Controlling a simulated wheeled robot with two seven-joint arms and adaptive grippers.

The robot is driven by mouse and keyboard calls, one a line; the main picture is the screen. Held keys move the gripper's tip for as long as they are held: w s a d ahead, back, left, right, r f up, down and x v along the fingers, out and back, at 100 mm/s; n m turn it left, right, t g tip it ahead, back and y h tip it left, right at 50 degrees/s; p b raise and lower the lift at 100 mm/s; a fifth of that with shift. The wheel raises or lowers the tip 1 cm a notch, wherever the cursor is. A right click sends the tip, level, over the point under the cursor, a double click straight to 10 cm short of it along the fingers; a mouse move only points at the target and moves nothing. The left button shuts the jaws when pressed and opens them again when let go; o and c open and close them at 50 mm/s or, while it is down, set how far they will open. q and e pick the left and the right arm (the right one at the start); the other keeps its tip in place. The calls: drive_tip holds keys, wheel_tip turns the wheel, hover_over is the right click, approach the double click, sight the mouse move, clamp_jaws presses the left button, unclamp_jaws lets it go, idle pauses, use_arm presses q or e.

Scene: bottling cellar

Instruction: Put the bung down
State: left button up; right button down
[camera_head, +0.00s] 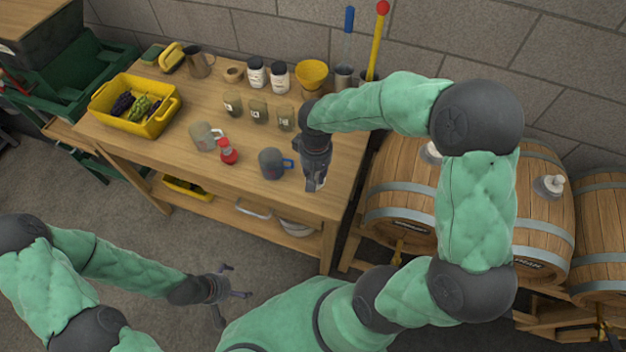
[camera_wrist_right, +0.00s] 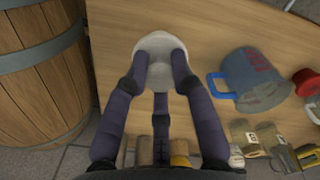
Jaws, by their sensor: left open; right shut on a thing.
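A white bung (camera_wrist_right: 160,44) sits between the fingertips of my right gripper (camera_wrist_right: 158,68), which is shut on it. In the head view my right gripper (camera_head: 315,182) is over the right end of the wooden table (camera_head: 225,185), and only a small pale bit of the bung shows at its fingertips. I cannot tell whether the bung touches the tabletop. My left gripper (camera_head: 230,288) is open and empty, low in front of the table, over the floor.
A grey mug (camera_head: 271,163) with a blue handle stands just left of my right gripper. Barrels (camera_head: 400,200) lie right of the table. The table's front right corner looks bare.

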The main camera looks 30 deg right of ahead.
drive_tip(key=shift+w+a+f, duration=0.1)
drive_tip(key=shift+w+f, duration=0.1)
drive_tip(key=shift+f, duration=0.05)
drive_tip(key=shift+w+a+f+b, duration=0.15)
drive_tip(key=shift+f+b, duration=0.6)
drive_tip(key=shift+f, duration=0.95)
drive_tip(key=shift+f, duration=0.2)
drive_tip(key=c, duration=1)
unclamp_jaws()
drive_tip(key=shift+c, duration=0.2)
drive_tip(key=shift+r, duration=0.1)
drive_tip(key=shift+r, duration=0.3)
wheel_tip(320, 180, up, 12)
drive_tip(key=p, duration=0.3)
drive_tip(key=shift+f+p, duration=0.2)
drive_tip(key=shift+p, duration=0.1)
